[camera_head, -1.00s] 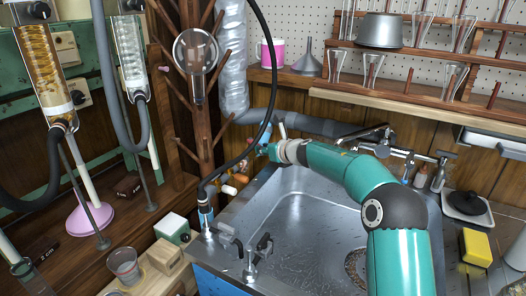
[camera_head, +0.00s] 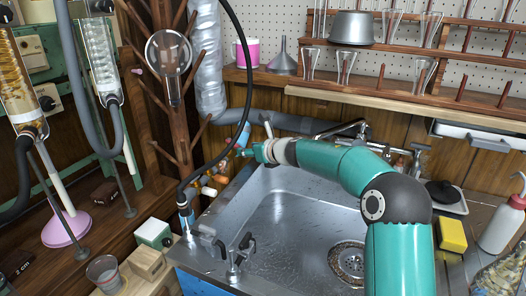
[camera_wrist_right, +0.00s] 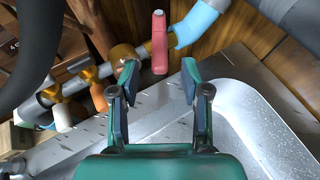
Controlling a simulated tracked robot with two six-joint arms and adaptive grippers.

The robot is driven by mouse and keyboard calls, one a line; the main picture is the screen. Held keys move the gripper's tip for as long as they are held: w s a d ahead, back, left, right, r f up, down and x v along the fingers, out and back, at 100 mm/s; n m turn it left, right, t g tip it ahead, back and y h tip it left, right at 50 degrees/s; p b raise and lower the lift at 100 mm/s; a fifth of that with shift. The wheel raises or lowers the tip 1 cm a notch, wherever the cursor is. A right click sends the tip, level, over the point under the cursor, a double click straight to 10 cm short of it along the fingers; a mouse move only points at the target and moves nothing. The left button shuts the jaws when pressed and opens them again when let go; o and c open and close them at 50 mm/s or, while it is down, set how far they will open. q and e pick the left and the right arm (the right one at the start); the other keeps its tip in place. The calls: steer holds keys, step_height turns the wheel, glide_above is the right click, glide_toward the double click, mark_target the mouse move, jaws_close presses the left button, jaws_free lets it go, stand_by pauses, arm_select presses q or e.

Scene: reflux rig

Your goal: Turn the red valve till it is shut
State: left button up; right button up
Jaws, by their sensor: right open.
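The red valve handle (camera_wrist_right: 159,42) shows in the right wrist view, upright in the picture, at a pipe with yellow-brown fittings (camera_wrist_right: 125,55) and a light blue elbow (camera_wrist_right: 195,22). My right gripper (camera_wrist_right: 159,76) is open and empty. Its fingertips point toward the red handle, one to each side of its line, and the handle appears just beyond them, apart from both. In the head view my right gripper (camera_head: 252,153) is small, at the back left corner of the sink, and the red handle cannot be made out there. My left gripper is not in view.
The metal sink (camera_head: 290,215) lies below my right arm. A black hose (camera_head: 247,75) hangs left of my gripper, with a wooden peg rack (camera_head: 183,120) behind. Orange-and-white pipe fittings (camera_head: 208,190) sit below. A faucet (camera_head: 350,128) and a yellow sponge (camera_head: 452,235) are to the right.

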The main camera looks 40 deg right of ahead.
steer(key=v, duration=0.8)
steer(key=shift+s, duration=0.15)
steer(key=shift+f, duration=0.1)
